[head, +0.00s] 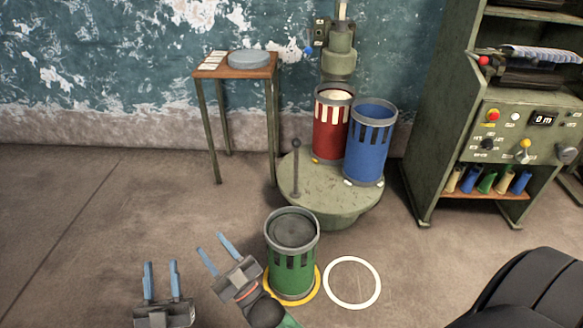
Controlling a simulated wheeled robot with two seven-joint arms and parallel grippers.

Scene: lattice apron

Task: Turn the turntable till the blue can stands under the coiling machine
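The round green turntable (325,200) stands on the floor near the wall, with an upright handle post (295,168) at its left. A red can (330,132) stands at its back, directly below the coiling machine's head (339,58). The blue can (368,150) stands on the turntable's right side, to the right of the coiling machine. My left gripper (160,268) is open and empty at lower left, well away from the turntable. My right gripper (212,247) is open and empty, left of the green can and apart from the handle post.
A green can (291,262) with a grey top stands on a yellow floor ring. An empty white ring (352,258) lies beside it. A small table (236,72) with a grey disc stands left of the turntable. A control cabinet (450,120) stands at right. Floor at left is clear.

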